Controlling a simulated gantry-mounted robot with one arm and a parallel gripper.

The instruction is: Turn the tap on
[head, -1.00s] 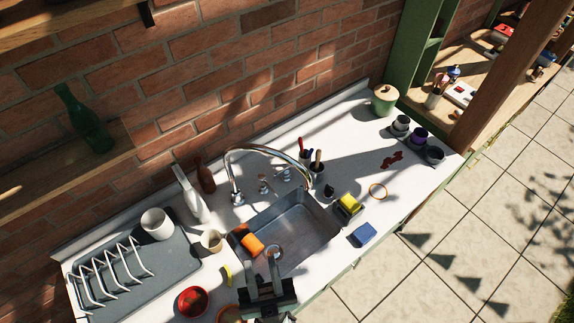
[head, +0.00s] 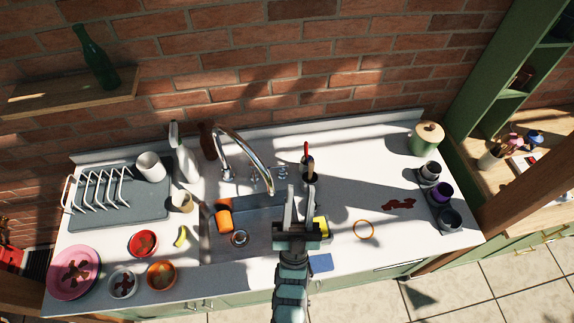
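The chrome tap (head: 243,149) has a tall curved spout that rises behind the sink (head: 260,213) and arches over it. Small tap handles (head: 282,173) stand at the back of the sink, right of the spout's base; their exact position is too small to tell. My gripper (head: 301,190) is over the right part of the sink, with its two fingers pointing toward the wall. The fingers are apart with nothing visible between them. They are right of the spout and in front of the handles, and partly hide the sink's right side.
A dark cup with utensils (head: 307,172) stands just beyond my fingertips. A yellow item (head: 321,227) is close at their right. An orange sponge (head: 224,220) is at the sink's left. A white bottle (head: 184,153) stands left of the tap. Counter right of the sink is mostly clear.

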